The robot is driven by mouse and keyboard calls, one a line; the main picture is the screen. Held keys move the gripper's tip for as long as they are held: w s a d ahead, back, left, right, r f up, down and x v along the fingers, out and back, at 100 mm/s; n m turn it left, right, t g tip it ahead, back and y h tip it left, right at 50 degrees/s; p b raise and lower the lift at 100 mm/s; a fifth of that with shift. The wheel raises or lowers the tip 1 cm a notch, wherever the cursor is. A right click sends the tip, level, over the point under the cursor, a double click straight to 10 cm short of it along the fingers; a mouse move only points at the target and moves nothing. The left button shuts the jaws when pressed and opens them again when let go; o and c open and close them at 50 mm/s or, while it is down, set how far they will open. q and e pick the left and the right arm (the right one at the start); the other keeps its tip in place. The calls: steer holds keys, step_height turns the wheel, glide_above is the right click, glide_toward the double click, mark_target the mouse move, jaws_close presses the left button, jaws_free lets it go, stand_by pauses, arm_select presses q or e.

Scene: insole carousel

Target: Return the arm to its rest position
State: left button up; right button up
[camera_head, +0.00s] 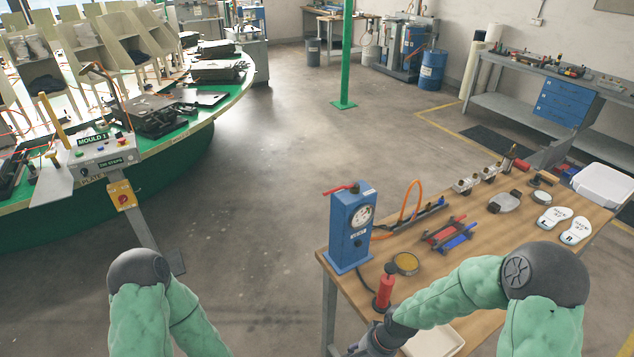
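My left arm (160,305), in a green sleeve with a dark grey joint cap, is at the bottom left over the floor. Its gripper is below the picture edge. My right arm (455,297) reaches over the wooden workbench (470,235) from the lower right. The dark grey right gripper (372,343) points down and left at the bench's near left end, beside a white tray (437,341) and just below a red cylinder with a dark base (384,290). Its fingers are too cut off to read.
A green carousel (190,145) stands left. The floor between is clear; a green post (346,60) stands behind.

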steer(key=s+a+f+n+b, duration=0.1)
steer(key=s+f+n, duration=0.3)
steer(key=s+f, duration=0.5)
step_height(320, 180, down, 3)
steer(key=shift+a+f+t, duration=0.1)
steer(key=shift+a+t, duration=0.2)
steer(key=shift+a, duration=0.2)
